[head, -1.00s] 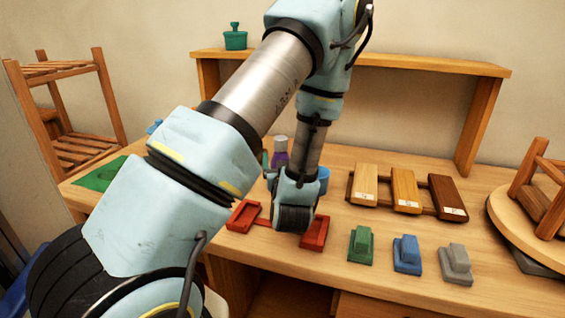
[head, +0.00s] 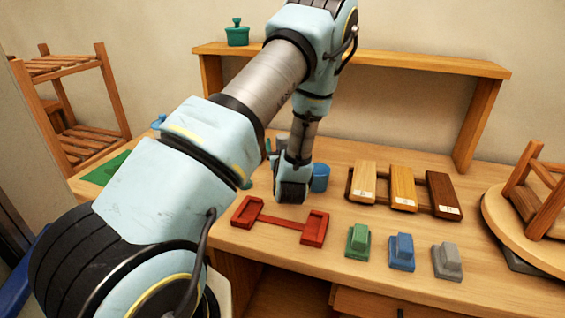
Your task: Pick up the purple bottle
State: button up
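The purple bottle stands on the wooden workbench (head: 330,185), almost wholly hidden behind my wrist. Only what looks like its pale grey cap (head: 281,141) shows, just left of the wrist. My gripper (head: 291,190) is low over the bench, in front of the bottle in the picture. My arm hides the fingers, so I cannot see whether they are open or whether they touch the bottle.
A blue cup (head: 320,177) stands close right of my gripper. A red holder (head: 313,228) lies in front. Wooden blocks (head: 403,188) sit to the right, with green (head: 357,242), blue (head: 403,252) and grey (head: 447,262) pieces nearer. A shelf (head: 420,66) spans the back.

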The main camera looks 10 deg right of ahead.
grip_shut()
dwell(0.5)
dwell(0.8)
